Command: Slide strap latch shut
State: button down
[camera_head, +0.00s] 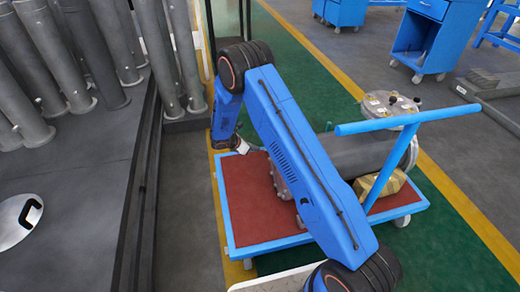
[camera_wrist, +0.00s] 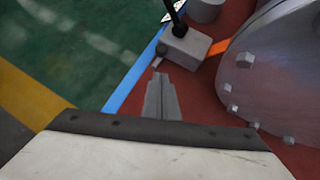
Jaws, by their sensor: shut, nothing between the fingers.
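The grey flanged shell (camera_wrist: 270,75) lies on a cart with a red deck; its bolted flange fills the right of the wrist view. In the head view the shell's grey cylinder (camera_head: 365,154) shows partly behind my blue arm. A grey latch block (camera_wrist: 185,46) with a black upright lever (camera_wrist: 174,14) sits near the cart's blue edge. An orange strap (camera_wrist: 222,47) runs from the block to the flange. My gripper (camera_wrist: 158,76) is shut and empty, its tips just short of the block; contact cannot be told. My arm hides the latch in the head view.
The blue cart frame (camera_head: 226,205) and its push handle (camera_head: 410,119) surround the shell. Grey upright cylinders (camera_head: 110,60) stand on a dark platform at left. Blue wheeled cabinets (camera_head: 432,38) stand at the back right. Green floor beside the cart is clear.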

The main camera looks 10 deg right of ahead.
jog(key=v, duration=0.7)
jog(key=shift+a, duration=0.15)
